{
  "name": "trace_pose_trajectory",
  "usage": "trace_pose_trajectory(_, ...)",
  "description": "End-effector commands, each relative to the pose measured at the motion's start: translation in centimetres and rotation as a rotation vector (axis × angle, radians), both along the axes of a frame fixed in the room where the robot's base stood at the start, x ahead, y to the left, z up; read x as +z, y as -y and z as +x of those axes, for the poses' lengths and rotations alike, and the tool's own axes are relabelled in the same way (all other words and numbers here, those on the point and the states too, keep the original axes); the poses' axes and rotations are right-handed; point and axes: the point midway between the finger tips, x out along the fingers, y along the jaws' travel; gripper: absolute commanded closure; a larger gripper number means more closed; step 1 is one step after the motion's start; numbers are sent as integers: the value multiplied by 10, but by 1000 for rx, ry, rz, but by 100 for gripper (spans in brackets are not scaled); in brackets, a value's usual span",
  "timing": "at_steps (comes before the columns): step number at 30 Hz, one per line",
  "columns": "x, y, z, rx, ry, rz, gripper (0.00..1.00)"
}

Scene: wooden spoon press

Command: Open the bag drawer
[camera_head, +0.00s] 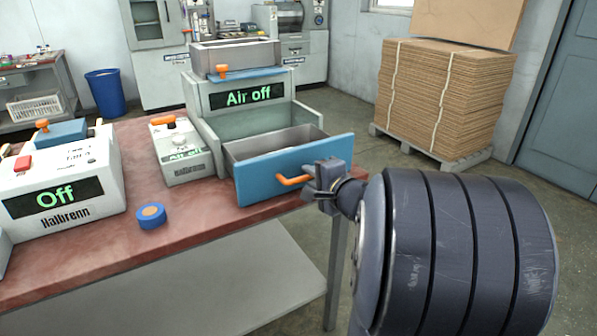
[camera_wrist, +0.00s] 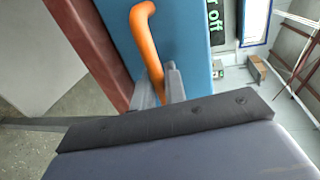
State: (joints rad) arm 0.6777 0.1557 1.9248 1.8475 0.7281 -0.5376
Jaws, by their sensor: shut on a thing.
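The bag drawer (camera_head: 238,180) has a blue front and an orange handle (camera_head: 291,181). It stands pulled out of the grey machine that reads "Air off", and its grey inside shows from above. My gripper (camera_head: 312,186) is at the right end of the handle, shut on it. In the wrist view the orange handle (camera_wrist: 144,38) runs down between the grey fingers (camera_wrist: 160,85), in front of the blue drawer front (camera_wrist: 190,40). The fingertips are partly hidden by the handle and the gripper body.
A red-topped table (camera_head: 110,245) carries the machine (camera_head: 212,100). Stacked cardboard (camera_head: 445,95) is behind right. Floor beyond the table's right edge is free.

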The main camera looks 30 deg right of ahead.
Motion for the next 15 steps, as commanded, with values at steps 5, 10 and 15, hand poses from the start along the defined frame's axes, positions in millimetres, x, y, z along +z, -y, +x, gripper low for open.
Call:
trace_pose_trajectory(5,1,2,-21,-5,3,-1,100)
trace_pose_trajectory(10,1,1,-24,-3,0,0,100)
trace_pose_trajectory(15,0,1,-24,-3,0,0,100)
